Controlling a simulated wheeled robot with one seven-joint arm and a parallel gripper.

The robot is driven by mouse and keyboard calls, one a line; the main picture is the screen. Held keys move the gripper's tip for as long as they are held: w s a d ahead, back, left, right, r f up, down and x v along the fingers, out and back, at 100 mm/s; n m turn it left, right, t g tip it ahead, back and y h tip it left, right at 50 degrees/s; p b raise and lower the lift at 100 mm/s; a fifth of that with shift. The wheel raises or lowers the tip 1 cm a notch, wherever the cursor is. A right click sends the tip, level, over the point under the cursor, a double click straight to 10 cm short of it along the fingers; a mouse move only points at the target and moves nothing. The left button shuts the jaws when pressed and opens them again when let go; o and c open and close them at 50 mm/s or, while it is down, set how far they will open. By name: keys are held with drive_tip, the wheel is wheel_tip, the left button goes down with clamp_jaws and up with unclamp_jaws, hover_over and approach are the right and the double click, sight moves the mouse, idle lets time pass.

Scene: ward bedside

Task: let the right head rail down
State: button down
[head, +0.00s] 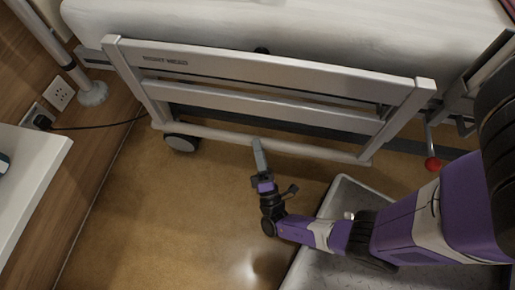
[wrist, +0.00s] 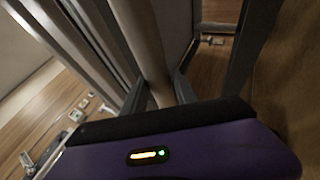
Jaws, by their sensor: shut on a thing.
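The right head rail (head: 265,68) is a pale metal frame along the near side of the bed, with dark lettering at the left of its top board. It has a second board below and a round bottom bar (head: 320,152). My gripper (head: 258,146) reaches up to the middle of this bottom bar and is shut on it. In the wrist view, the bar (wrist: 143,40) runs between the two fingers of my gripper (wrist: 160,90). The fingertips' far sides are hidden by the bar.
A red-knobbed lever (head: 432,164) hangs right of the rail. A caster (head: 181,143) stands below the rail's left end. A white mattress (head: 300,28) lies behind. A white bedside top (head: 30,175) is at left, with a black cable (head: 95,127) behind. Floor between is clear.

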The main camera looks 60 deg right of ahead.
drive_tip(key=shift+d+f+g, duration=0.2)
drive_tip(key=shift+d+f, duration=0.05)
drive_tip(key=shift+d, duration=0.25)
drive_tip(key=shift+d+f+g, duration=0.2)
drive_tip(key=shift+d+f, duration=0.05)
drive_tip(key=shift+d, duration=0.3)
drive_tip(key=c, duration=1.1)
unclamp_jaws()
drive_tip(key=shift+d, duration=0.1)
drive_tip(key=shift+o, duration=0.2)
drive_tip(key=shift+a+r, duration=0.1)
drive_tip(key=shift+a, duration=0.15)
